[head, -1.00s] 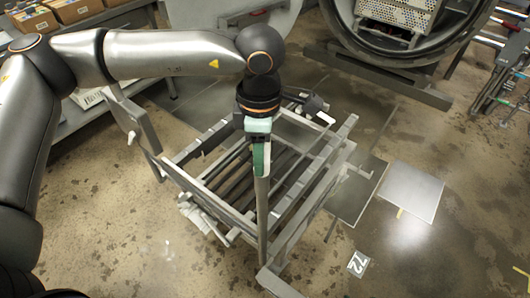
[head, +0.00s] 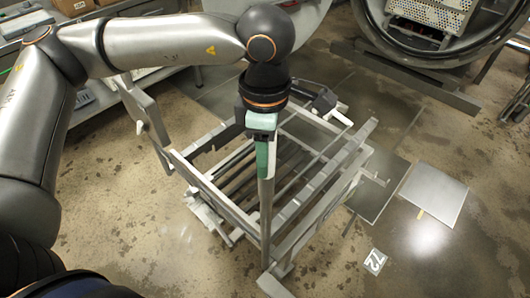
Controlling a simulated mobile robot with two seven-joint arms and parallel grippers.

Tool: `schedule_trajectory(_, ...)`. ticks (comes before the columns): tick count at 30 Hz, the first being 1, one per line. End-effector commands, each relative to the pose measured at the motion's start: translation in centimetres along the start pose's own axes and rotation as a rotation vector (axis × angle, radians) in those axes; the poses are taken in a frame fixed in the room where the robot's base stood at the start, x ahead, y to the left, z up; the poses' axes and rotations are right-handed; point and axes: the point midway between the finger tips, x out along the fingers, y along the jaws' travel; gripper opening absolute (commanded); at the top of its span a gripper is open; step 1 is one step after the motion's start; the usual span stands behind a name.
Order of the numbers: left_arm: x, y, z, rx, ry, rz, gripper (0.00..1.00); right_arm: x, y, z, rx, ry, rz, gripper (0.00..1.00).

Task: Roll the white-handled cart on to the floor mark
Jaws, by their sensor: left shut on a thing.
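The cart (head: 300,192) is a grey metal frame with slats and long bars, standing on the floor in the middle of the head view. My left gripper (head: 264,152) points down and is shut on an upright metal post (head: 265,200) at the cart's near side. Its pale and green fingers touch the post. A dark flat square (head: 378,200) and a light grey square (head: 436,193) lie on the floor right of the cart. I cannot tell which is the floor mark. My right gripper is not in view.
A number tag 72 (head: 374,262) lies on the floor at the lower right. A large round metal vessel (head: 385,62) stands at the top right. A metal bench (head: 130,85) is behind the cart on the left.

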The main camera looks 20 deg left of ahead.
Motion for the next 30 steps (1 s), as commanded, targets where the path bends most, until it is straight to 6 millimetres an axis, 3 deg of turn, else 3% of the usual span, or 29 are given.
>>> schedule_trajectory(4,-0.1,0.2,0.2,-0.006,-0.009,0.004,0.0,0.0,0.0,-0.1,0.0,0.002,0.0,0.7)
schedule_trajectory(5,-0.1,0.2,0.2,-0.005,-0.01,0.004,0.43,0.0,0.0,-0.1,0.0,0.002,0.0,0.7)
schedule_trajectory(12,-0.1,0.1,0.1,-0.003,-0.007,0.003,0.7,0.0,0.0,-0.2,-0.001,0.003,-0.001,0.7)
schedule_trajectory(23,-0.8,0.1,0.1,-0.003,-0.006,0.005,0.7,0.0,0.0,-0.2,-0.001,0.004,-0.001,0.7)
schedule_trajectory(30,-5.2,0.2,0.1,-0.003,-0.008,0.008,0.7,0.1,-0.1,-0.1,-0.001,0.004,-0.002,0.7)
